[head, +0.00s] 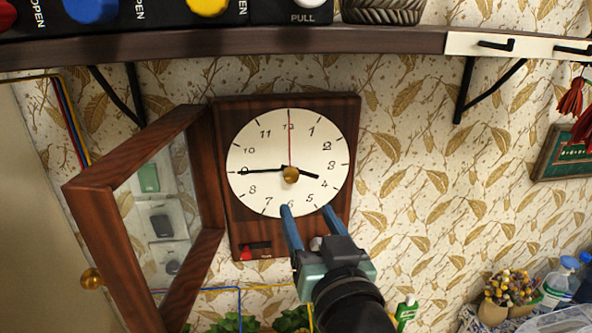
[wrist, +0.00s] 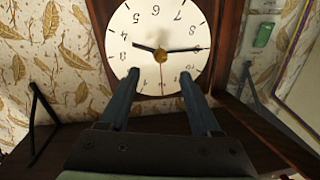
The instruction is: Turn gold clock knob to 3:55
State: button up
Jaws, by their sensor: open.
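The wall clock (head: 256,140) has a round white face in a dark brown wooden case, and it also shows upside down in the wrist view (wrist: 185,28). The gold knob (head: 291,175) sits at the centre of the face, and in the wrist view (wrist: 160,55) it lies just beyond my fingertips. The short black hand points just before 4, the long black hand at 9, and a thin red hand at 12. My gripper (head: 307,210) is open and empty, its blue fingers in front of the lower face, apart from the knob.
The clock's hinged glass door (head: 97,225) stands open on the left. A red switch (head: 247,252) is on the case below the face. A dark shelf (head: 230,42) with black brackets runs above. Bottles (head: 558,280) stand at the lower right.

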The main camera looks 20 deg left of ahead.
aim_at(292, 178)
jog(key=p+x, duration=0.1)
jog(key=x, duration=0.1)
jog(key=p+x, duration=0.1)
jog(key=x, duration=0.2)
jog(key=p+x, duration=0.1)
jog(key=x, duration=0.2)
jog(key=shift+w+a+r, duration=0.1)
jog(key=shift+r, duration=0.25)
jog(key=shift+x, duration=0.8)
jog(key=shift+f, duration=0.1)
grip_shut()
